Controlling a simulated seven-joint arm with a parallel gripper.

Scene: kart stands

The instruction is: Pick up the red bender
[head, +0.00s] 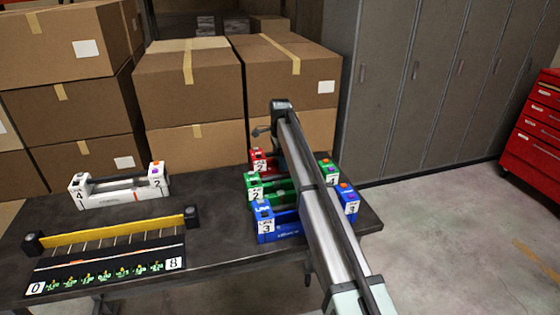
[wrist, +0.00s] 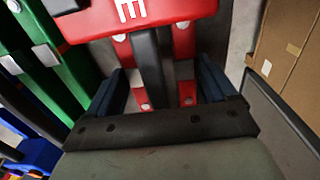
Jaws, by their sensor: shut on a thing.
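The red bender (head: 258,157) is at the back of a row of coloured benders on the right part of the dark table, mostly hidden behind my arm in the head view. In the wrist view the red bender (wrist: 140,22) fills the top, with white marks on its red body. My gripper (wrist: 163,82) is shut on it, with a dark bar of the bender between the two blue-grey fingers. My fingertips are hidden behind the arm in the head view. I cannot tell whether the bender is clear of the table.
A green bender (head: 284,190) and a blue bender (head: 288,230) lie in front of the red one, close together. A white bender (head: 118,198) and a black-and-yellow board (head: 110,240) are on the left. Cardboard boxes (head: 188,85) stand behind the table, grey lockers (head: 400,90) at right.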

